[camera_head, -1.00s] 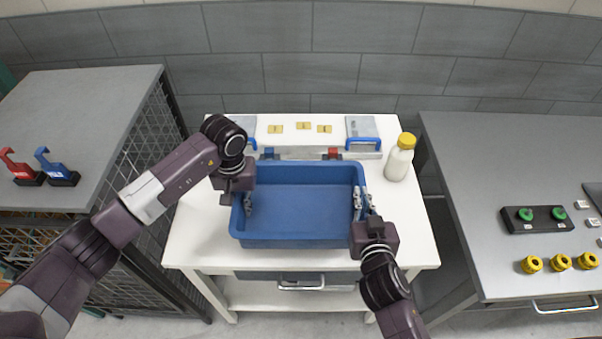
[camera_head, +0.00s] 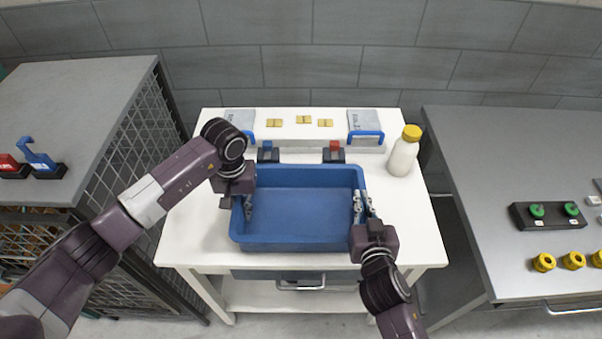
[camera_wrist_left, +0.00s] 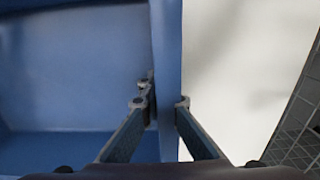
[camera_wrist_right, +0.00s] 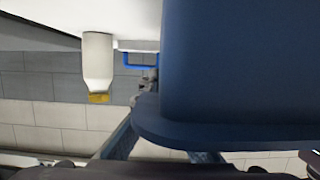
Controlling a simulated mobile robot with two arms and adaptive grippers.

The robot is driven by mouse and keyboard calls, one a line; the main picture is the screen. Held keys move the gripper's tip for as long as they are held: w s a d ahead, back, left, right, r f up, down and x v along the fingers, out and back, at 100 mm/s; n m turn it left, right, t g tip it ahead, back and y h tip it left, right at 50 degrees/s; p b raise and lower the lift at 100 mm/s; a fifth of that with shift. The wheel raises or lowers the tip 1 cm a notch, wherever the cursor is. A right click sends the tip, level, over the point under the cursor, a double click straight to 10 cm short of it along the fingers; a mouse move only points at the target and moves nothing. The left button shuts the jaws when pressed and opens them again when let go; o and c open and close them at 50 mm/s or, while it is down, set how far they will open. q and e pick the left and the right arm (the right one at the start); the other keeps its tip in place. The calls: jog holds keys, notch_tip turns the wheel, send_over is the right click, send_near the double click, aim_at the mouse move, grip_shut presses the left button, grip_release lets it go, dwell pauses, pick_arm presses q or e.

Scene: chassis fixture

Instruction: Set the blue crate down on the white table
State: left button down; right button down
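The blue crate (camera_head: 300,215) is upright and looks empty, over the front middle of the white table (camera_head: 195,235). My left gripper (camera_head: 247,205) grips its left wall. In the left wrist view, the fingers (camera_wrist_left: 160,102) straddle the crate wall (camera_wrist_left: 168,60), one inside and one outside, close against it. My right gripper (camera_head: 363,205) is on the right wall. In the right wrist view, the crate (camera_wrist_right: 240,70) hides part of the fingers.
A white bottle with yellow cap (camera_head: 403,155) stands right of the crate. Close behind the crate are a blue-topped block (camera_head: 268,153), a red-topped block (camera_head: 334,153) and a raised ledge with yellow pieces (camera_head: 303,120). Grey benches (camera_head: 480,150) (camera_head: 70,90) flank the table.

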pick_arm(q)
jog(key=shift+a+f, duration=0.1)
jog(key=shift+f, duration=0.3)
pick_arm(e)
jog(key=shift+f, duration=0.4)
pick_arm(q)
jog(key=c, duration=2.5)
grip_release()
jog(key=shift+r, duration=0.2)
pick_arm(e)
jog(key=c, duration=2.5)
grip_release()
jog(key=shift+r, duration=0.2)
pick_arm(q)
jog(key=o, duration=0.3)
pick_arm(e)
jog(key=o, duration=0.3)
pick_arm(q)
jog(key=shift+o, duration=0.2)
pick_arm(e)
jog(key=shift+o, duration=0.2)
pick_arm(q)
jog(key=shift+r, duration=0.15)
